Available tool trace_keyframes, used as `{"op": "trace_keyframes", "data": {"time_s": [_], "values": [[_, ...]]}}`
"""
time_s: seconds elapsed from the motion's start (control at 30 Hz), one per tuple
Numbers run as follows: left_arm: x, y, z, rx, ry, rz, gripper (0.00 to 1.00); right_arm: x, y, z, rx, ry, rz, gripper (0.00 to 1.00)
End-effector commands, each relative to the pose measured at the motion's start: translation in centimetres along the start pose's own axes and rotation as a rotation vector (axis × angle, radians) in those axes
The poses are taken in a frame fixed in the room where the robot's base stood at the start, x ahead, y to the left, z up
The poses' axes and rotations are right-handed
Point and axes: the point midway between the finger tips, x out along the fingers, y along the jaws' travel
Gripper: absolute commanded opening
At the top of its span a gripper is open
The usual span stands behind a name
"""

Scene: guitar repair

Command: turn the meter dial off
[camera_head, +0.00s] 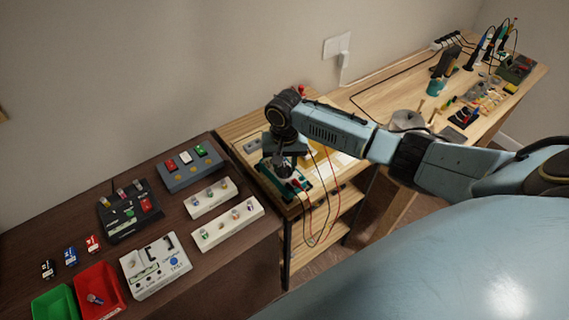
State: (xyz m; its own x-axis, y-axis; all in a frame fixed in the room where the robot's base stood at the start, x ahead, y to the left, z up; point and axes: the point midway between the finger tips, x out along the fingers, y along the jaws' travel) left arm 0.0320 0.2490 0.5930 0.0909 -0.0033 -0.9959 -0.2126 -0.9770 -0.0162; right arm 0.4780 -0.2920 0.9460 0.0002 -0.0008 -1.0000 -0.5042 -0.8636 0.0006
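The meter (298,186), a dark green device with red and black leads, lies at the front edge of the light wooden bench. My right arm comes in from the right and its gripper (284,172) points down right over the meter. The gripper covers much of the meter, and I cannot make out the dial or its setting. The fingers are small and dark, so I cannot tell whether they are open or touching the dial. My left gripper is out of view.
A dark wooden table (250,262) at left holds a white test box (155,266), a red bin (100,290), a green bin (56,304), white strips and button boxes. Test leads (327,205) hang over the bench front. Tools crowd the bench's far right end.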

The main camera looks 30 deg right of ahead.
Motion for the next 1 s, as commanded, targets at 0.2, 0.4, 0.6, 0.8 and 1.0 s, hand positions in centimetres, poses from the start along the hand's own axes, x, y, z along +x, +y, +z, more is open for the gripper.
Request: {"op": "trace_keyframes", "data": {"time_s": [0.2, 0.4, 0.6, 0.8, 1.0], "values": [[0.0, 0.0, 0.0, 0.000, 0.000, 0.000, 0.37, 0.1, 0.0, 0.0, -0.001, 0.000, 0.000, 0.33], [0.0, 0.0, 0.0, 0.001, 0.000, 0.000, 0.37, 0.1, 0.0, 0.0, -0.001, 0.000, 0.000, 0.15], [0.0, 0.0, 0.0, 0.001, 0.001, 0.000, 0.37, 0.1, 0.0, 0.0, -0.001, 0.000, 0.000, 0.00], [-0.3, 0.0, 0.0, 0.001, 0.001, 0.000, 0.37, 0.0, 0.0, 0.0, -0.015, -0.001, 0.000, 0.00], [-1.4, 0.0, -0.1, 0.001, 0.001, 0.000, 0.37, -0.1, 0.0, 0.1, -0.089, -0.003, 0.001, 0.00]]}}
